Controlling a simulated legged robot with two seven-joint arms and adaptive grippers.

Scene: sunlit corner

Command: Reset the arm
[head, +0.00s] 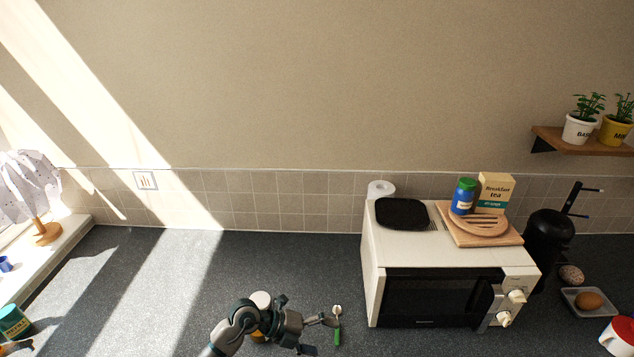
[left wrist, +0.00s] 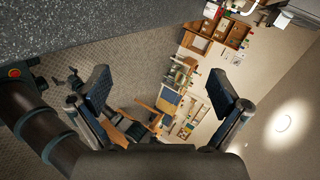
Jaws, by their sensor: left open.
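My left arm (head: 248,322) comes in at the bottom of the head view, over the dark speckled counter. My left gripper (head: 318,335) points to the right, with its fingers spread apart and nothing seen between them. In the left wrist view the two fingers of the left gripper (left wrist: 158,80) stand wide apart, with only the distant room between them. A small green-handled item with a pale round end (head: 338,337) shows just beside the fingertips; I cannot tell whether they touch. My right gripper is not in view.
A white microwave (head: 448,257) stands right of the gripper, with a black dish (head: 402,213) and a wooden board (head: 453,235) on top. The counter (head: 270,258) behind the gripper is clear.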

